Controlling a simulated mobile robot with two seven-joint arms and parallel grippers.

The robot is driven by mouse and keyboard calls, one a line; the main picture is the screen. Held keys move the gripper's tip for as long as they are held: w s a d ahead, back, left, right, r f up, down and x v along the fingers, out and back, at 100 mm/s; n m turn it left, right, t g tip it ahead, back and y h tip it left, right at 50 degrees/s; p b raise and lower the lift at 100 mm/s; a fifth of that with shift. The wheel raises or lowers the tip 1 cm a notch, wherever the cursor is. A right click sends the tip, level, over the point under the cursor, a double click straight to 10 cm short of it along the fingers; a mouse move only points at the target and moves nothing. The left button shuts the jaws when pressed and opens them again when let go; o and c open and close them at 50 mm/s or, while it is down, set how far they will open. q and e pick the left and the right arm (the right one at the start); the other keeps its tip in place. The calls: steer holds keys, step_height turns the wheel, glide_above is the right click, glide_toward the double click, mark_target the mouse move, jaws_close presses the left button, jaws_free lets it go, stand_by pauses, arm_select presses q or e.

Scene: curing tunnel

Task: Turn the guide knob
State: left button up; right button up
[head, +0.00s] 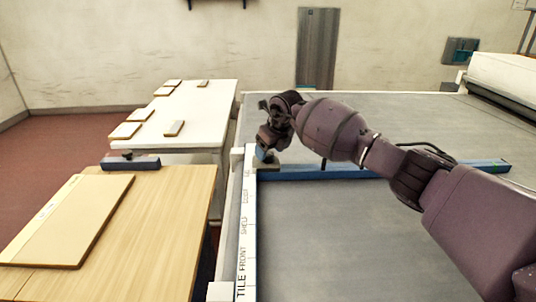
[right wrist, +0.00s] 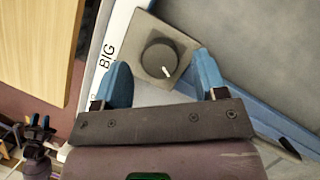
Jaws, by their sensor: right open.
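The guide knob (right wrist: 159,58) is a dark round knob with a white pointer line, on a grey square plate (right wrist: 181,43), in the right wrist view. The plate sits at the left end of the blue guide bar (head: 330,172) in the head view, where my gripper mostly hides the knob. My right gripper (head: 262,152) is open above it. In the right wrist view its blue fingers (right wrist: 161,62) stand on either side of the knob, with visible gaps. What looks like my left gripper (right wrist: 39,128) shows small at the lower left; its opening is unclear.
A white strip (head: 244,225) with printed words runs along the grey bed's left edge; "BIG" is beside the knob. A wooden table (head: 160,230) with a board (head: 75,215) and a dark blue block (head: 131,163) stands left. A white table (head: 200,105) with several tiles is behind.

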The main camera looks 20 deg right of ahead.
steer(key=shift+x, duration=0.8)
arm_select(q)
steer(key=shift+w+d+r, duration=0.1)
steer(key=shift+w+r, duration=0.2)
steer(key=shift+w, duration=0.15)
